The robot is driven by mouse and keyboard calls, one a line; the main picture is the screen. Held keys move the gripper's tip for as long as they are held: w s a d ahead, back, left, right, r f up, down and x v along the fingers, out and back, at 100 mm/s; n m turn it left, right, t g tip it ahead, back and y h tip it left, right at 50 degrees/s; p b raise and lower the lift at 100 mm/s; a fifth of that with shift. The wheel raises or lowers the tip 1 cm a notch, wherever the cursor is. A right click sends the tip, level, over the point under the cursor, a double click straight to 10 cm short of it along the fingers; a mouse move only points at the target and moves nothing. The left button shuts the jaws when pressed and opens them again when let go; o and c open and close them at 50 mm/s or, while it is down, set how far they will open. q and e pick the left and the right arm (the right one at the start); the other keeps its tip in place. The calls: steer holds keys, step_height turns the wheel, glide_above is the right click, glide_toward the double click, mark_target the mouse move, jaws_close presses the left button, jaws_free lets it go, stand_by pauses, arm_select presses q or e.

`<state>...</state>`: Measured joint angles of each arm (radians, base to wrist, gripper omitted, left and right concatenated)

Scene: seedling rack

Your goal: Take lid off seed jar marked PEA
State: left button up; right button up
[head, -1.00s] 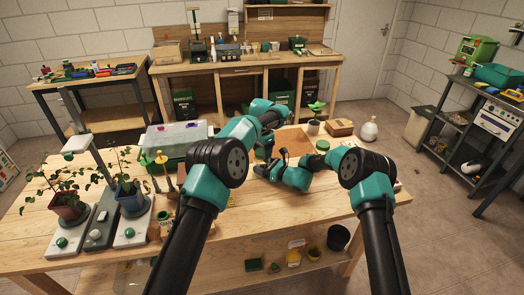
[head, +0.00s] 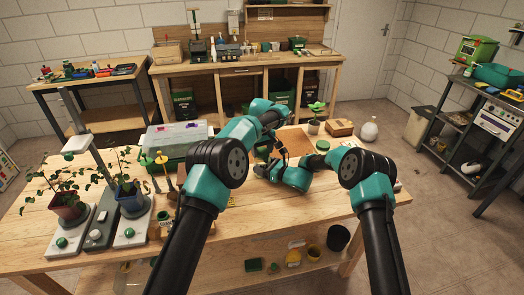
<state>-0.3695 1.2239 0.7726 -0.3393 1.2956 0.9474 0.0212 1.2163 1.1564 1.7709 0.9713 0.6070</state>
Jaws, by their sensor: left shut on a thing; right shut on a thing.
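My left gripper (head: 266,143) reaches down from above over the middle of the table and is shut on a small green thing, likely a jar lid. My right gripper (head: 264,163) comes in low from the right, just below it, and is shut on what is likely the jar. The jar is almost wholly hidden by my grippers and wrists, and no PEA marking can be read. Whether lid and jar touch cannot be told. Another round green lid (head: 323,145) shows further right on the table.
The wooden table (head: 240,238) has free room at its front. Potted plants (head: 68,205) on grey-white stands and a clear-lidded green tray (head: 168,150) are at left. A seedling pot (head: 314,127), a brown box (head: 340,128) and a white bottle (head: 369,130) stand at back right.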

mark_target(262, 151)
arm_select(q)
steer(key=n, duration=0.9)
steer(key=shift+r, duration=1.25)
stand_by(0.5)
steer(key=shift+r, duration=1.9)
arm_select(e)
steer(key=o, duration=1.7)
steer(key=shift+o, duration=0.2)
steer(key=shift+s+d, duration=0.1)
steer(key=v, duration=1.1)
steer(key=shift+s+d, duration=0.15)
steer(key=shift+d, duration=0.2)
